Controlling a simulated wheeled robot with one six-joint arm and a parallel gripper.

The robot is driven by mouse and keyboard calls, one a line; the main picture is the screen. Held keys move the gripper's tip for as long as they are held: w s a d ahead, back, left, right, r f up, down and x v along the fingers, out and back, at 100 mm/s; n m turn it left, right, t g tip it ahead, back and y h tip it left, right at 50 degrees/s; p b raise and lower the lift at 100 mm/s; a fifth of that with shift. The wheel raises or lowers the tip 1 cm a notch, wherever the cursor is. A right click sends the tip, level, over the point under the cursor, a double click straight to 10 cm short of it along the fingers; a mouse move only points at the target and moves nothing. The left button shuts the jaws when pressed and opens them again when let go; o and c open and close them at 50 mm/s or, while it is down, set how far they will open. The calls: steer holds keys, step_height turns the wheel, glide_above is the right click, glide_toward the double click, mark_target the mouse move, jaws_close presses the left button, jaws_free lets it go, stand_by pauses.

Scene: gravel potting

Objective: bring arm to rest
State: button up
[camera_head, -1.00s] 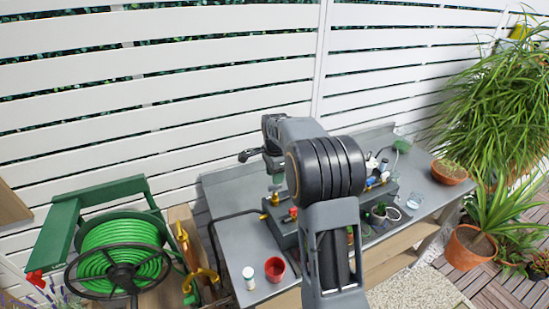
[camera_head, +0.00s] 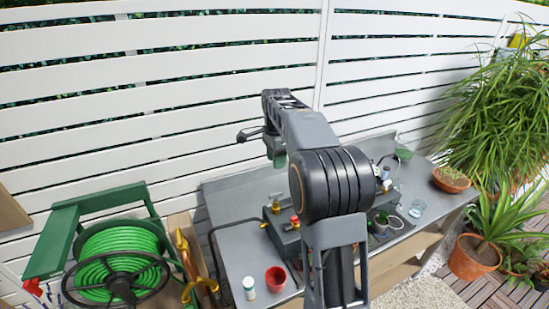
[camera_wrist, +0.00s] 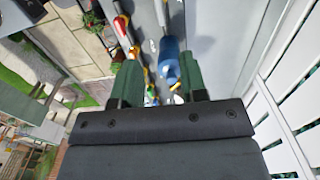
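My arm reaches over the grey workbench (camera_head: 235,255) in the head view, with its dark elbow in front of the bench. My gripper (camera_head: 278,160) hangs at the arm's far end above the bench's back part, partly hidden by the arm. In the wrist view my gripper (camera_wrist: 160,72) shows two green fingers spread apart with nothing held between them. A blue object (camera_wrist: 170,62) is seen through the gap, beyond the fingers; its distance is hard to tell.
A red cup (camera_head: 275,279) and a small white bottle (camera_head: 249,288) stand at the bench's front left. A clear glass (camera_head: 417,208) stands at the right. A green hose reel (camera_head: 118,265) stands left, potted plants (camera_head: 475,257) right. A slatted white fence (camera_head: 160,60) is behind.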

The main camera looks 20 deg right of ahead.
steer(key=s+a+f+n+t, duration=0.2)
steer(key=s+a+n, duration=0.3)
steer(key=s+n, duration=0.4)
steer(key=s+a+f+n+t, duration=0.2)
steer(key=s+a+n, duration=0.4)
steer(key=s+n, duration=0.3)
steer(key=shift+s+f, duration=0.15)
steer(key=shift+s, duration=2.2)
